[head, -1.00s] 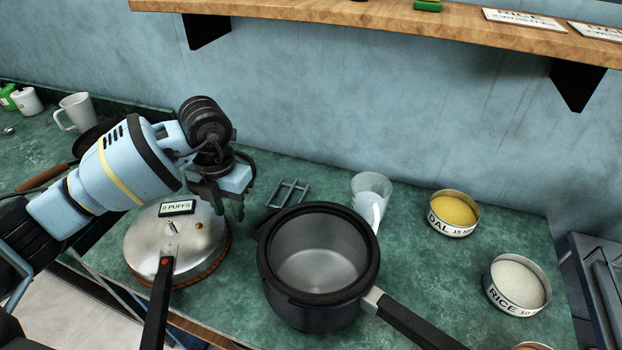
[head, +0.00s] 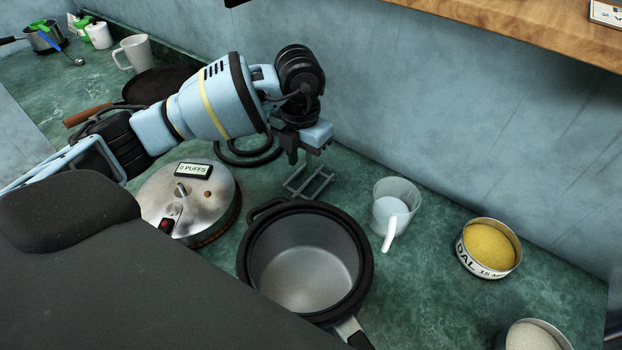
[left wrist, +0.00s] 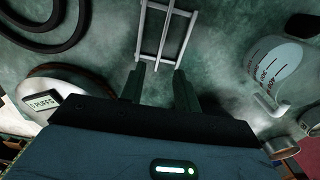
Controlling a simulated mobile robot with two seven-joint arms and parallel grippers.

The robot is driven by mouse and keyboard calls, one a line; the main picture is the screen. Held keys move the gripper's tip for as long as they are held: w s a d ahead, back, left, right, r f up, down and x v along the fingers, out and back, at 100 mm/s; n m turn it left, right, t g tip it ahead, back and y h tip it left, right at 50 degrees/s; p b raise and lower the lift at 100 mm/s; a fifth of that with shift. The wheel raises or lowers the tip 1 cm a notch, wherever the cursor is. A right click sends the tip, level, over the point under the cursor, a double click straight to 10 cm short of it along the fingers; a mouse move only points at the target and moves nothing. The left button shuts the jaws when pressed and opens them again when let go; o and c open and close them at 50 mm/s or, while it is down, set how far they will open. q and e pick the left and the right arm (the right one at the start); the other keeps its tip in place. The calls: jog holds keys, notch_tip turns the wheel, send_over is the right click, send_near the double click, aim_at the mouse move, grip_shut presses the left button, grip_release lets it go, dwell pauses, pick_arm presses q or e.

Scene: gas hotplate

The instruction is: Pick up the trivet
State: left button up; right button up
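The trivet (head: 308,186) is a small grey metal frame with crossbars. It is on the green counter behind the open pot, and it also shows at the top of the left wrist view (left wrist: 165,32). My left gripper (head: 302,158) points down at the trivet's far end. In the left wrist view its two fingers (left wrist: 160,74) are apart, with the trivet's near end at the fingertips. I cannot tell whether they touch it. Nothing is clamped between them. My right gripper is not in view.
The open black-rimmed pot (head: 305,262) stands in front of the trivet. A round metal lid (head: 212,193) with a puffs display lies left, a black ring (head: 240,162) behind it. A clear measuring cup (head: 393,205) stands right, with a dal tin (head: 488,248) beyond.

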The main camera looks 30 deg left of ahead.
aim_at(305, 184)
pick_arm(q)
jog(key=shift+w+f, duration=0.2)
jog(key=shift+f, duration=1.6)
jog(key=shift+w+f, duration=0.2)
jog(key=shift+f, duration=1.55)
grip_shut()
